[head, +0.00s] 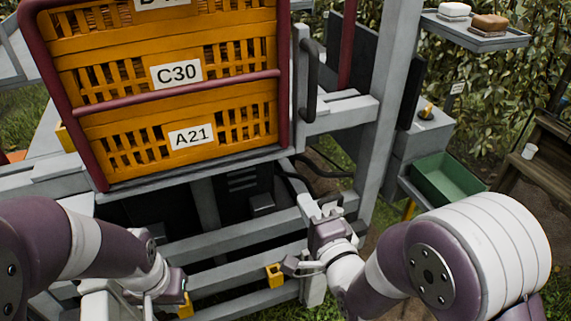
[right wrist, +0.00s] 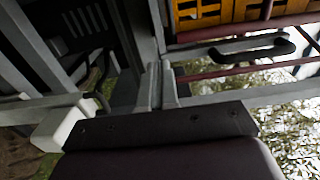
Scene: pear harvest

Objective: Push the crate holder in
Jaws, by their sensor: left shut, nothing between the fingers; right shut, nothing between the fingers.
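The crate holder (head: 230,81) is a dark-red tube frame around stacked orange crates, on a grey ledge in the head view. The crate labelled C30 (head: 120,82) sits above the one labelled A21 (head: 120,150). A dark handle (head: 311,80) stands upright on grey metal to its right; a dark handle also shows in the right wrist view (right wrist: 250,48). My right gripper (head: 318,208) is shut and empty, below and right of the holder, in front of the lower grey bars. My left gripper (head: 178,283) is shut and empty, low at the left, below the holder.
Grey bars (head: 230,240) with yellow clips (head: 274,275) cross below the holder. A grey post (head: 385,110) rises at the right. Beyond it are a green tray (head: 447,178), a wooden bench (head: 535,160) and a shelf (head: 470,35) with small items.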

